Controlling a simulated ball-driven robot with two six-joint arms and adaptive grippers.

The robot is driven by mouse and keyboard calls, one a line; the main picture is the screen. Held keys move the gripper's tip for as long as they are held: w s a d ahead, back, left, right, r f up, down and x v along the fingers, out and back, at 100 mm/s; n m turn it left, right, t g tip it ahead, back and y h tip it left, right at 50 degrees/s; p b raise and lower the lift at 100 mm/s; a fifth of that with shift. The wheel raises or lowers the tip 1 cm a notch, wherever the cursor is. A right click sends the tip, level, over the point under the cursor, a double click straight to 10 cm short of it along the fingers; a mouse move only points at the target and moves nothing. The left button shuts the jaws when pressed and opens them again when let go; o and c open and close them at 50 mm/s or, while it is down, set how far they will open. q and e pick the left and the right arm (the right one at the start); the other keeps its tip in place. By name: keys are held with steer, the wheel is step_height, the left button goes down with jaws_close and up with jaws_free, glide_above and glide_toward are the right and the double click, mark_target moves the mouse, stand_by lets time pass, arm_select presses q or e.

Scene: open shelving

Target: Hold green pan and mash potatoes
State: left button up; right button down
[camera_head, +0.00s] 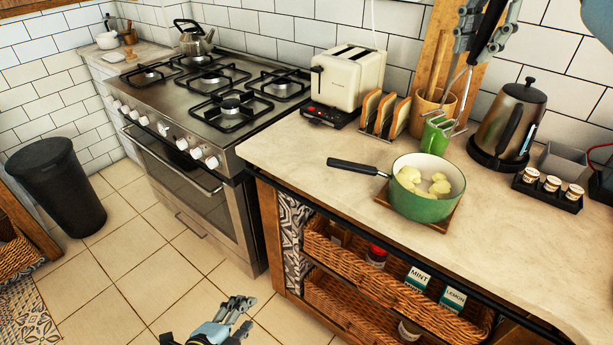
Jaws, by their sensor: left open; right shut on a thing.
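The green pan (424,205) stands on a wooden board on the counter, its black handle pointing left. Several pale peeled potato pieces (421,181) lie in it. My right gripper (480,42) is shut on the black handle of a metal masher (466,98), high at the upper right. The masher's lower end hangs by the green holder (435,136), behind the pan; I cannot tell whether it touches the holder. My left gripper (236,309) is open and empty, low in front of the counter, well away from the pan handle.
A toaster (347,78), a toast rack (384,114), a utensil pot (433,110) and a kettle (508,124) line the back of the counter. A tray of small jars (547,190) is at right. The stove (205,100) is left. Counter left of the pan is clear.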

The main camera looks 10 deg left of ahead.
arm_select(q)
steer(key=w+d+r+m+t+h, duration=0.25)
steer(key=w+d+r+m, duration=0.3)
steer(key=w+r, duration=0.65)
steer(key=m+t, duration=0.1)
steer(key=t, duration=0.2)
glide_toward(332, 167)
steer(key=shift+h, duration=0.45)
steer(key=x, duration=1.1)
steer(key=shift+w+a, duration=0.15)
steer(key=shift+w, duration=0.35)
jaws_close()
steer(key=shift+s, duration=0.1)
arm_select(e)
steer(key=c, duration=1.7)
jaws_free()
arm_select(q)
steer(key=shift+f, duration=0.1)
arm_select(e)
jaws_close()
